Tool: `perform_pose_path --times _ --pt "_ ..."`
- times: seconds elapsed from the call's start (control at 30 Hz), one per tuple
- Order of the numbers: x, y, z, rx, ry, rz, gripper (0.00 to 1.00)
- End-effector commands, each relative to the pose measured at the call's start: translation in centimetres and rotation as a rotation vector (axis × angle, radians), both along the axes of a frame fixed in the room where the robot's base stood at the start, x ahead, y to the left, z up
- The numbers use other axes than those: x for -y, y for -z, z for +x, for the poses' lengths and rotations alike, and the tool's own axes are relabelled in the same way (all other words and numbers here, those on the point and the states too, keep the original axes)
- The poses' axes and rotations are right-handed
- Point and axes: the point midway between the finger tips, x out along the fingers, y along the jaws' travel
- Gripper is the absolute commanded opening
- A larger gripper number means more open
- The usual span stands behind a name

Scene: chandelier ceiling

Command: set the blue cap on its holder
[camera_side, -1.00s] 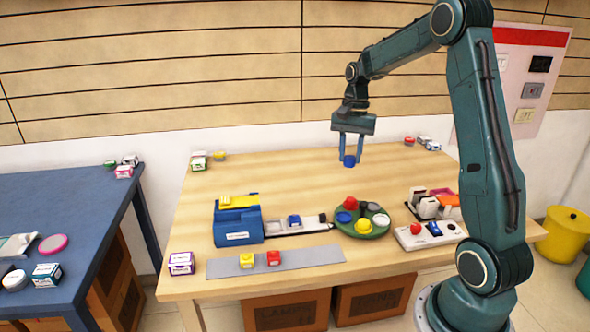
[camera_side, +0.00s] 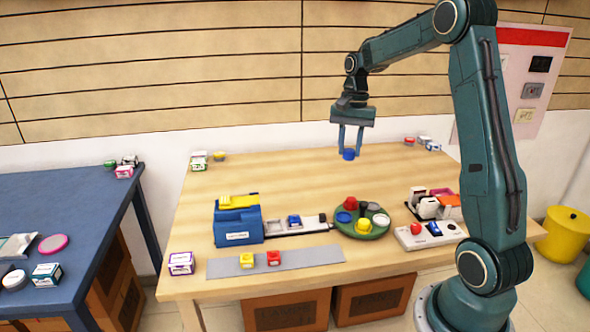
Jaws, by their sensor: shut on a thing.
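My gripper (camera_side: 349,150) is shut on a small blue cap (camera_side: 348,155) and holds it in the air, above the back part of the wooden table. The cap hangs between the fingertips, clear of everything on the table. I cannot tell for certain which thing is its holder. A round green tray (camera_side: 378,232) to the lower right of the cap carries red, blue, yellow, black and whitish round pieces. A white base (camera_side: 407,241) to the right of the tray carries a red piece and a blue piece.
A blue box with a yellow top (camera_side: 238,222) stands at the left, beside a white strip (camera_side: 274,229) with a blue piece. A grey strip (camera_side: 310,256) in front carries yellow and red blocks. Upright items (camera_side: 447,207) stand at the right. The back middle of the table is clear.

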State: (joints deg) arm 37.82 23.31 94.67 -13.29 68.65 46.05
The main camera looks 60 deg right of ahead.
Motion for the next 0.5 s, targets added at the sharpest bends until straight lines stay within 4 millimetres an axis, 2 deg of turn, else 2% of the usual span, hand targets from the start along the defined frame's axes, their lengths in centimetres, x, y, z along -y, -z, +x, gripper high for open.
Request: perform_pose_path --times 0.23,0.5 --pt "-1.6 2.3 2.8 -0.001 -0.046 0.003 0.08" --pt "-5.3 6.8 7.7 -0.003 -0.128 0.002 0.08"
